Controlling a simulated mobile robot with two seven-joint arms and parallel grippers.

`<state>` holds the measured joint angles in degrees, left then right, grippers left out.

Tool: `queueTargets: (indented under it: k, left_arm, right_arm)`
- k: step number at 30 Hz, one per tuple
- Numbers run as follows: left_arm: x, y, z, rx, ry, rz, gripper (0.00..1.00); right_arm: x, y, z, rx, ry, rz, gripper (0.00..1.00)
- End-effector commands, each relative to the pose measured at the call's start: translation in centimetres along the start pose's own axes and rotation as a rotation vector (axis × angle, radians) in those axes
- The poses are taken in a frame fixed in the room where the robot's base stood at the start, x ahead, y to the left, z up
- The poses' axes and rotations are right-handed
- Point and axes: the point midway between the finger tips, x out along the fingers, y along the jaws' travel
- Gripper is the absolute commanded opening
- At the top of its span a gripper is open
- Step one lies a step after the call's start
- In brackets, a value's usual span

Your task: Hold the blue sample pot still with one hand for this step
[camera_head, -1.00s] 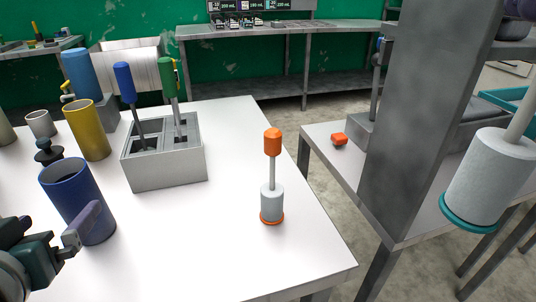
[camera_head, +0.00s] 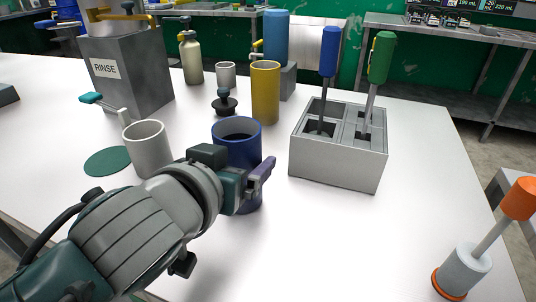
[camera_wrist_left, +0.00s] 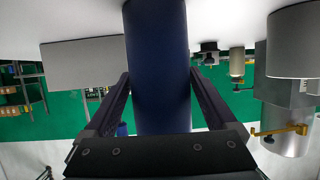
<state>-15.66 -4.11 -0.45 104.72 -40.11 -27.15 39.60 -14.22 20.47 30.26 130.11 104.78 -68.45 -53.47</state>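The blue sample pot (camera_head: 238,147) stands upright on the white table in the head view, partly hidden by my left gripper (camera_head: 255,178). In the left wrist view, the picture is upside down and the pot (camera_wrist_left: 158,60) fills the space between the two dark fingers. A finger lies against each side of the pot, so the left gripper is shut on it. The pot's lower front is partly covered by the gripper in the head view. My right gripper is not in view.
A grey holder (camera_head: 335,170) with blue- and green-handled tools stands right of the pot. A yellow cylinder (camera_head: 265,92) and a black-knobbed piece (camera_head: 224,103) stand behind. A white mug (camera_head: 148,148) is left. An orange-handled tool (camera_head: 468,265) stands front right. Table between is clear.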

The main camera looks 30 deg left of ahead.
Motion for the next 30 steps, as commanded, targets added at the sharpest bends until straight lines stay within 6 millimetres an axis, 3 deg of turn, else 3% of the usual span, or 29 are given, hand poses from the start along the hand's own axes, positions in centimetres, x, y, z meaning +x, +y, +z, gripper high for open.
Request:
queueTargets:
  k: [2, 22, 23, 27, 30]
  left_arm:
    - [0.00, 0.00, -0.01, 0.000, 0.000, 0.000, 0.80]
    - [0.01, -0.02, -0.01, 0.001, 0.000, 0.000, 0.04]
    - [0.01, -0.02, -0.01, 0.001, 0.000, 0.000, 0.78]
    - [0.01, -0.02, -0.01, 0.001, 0.000, 0.000, 0.94]
    - [0.01, -0.02, -0.01, 0.001, 0.000, 0.000, 0.96]
  right_arm:
    - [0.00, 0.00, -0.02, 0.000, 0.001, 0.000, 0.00]
    - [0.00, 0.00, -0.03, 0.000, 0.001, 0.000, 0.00]
    - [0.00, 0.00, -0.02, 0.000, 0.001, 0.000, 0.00]
    - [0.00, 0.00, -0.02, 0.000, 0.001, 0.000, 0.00]
    - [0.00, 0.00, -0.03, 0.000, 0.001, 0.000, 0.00]
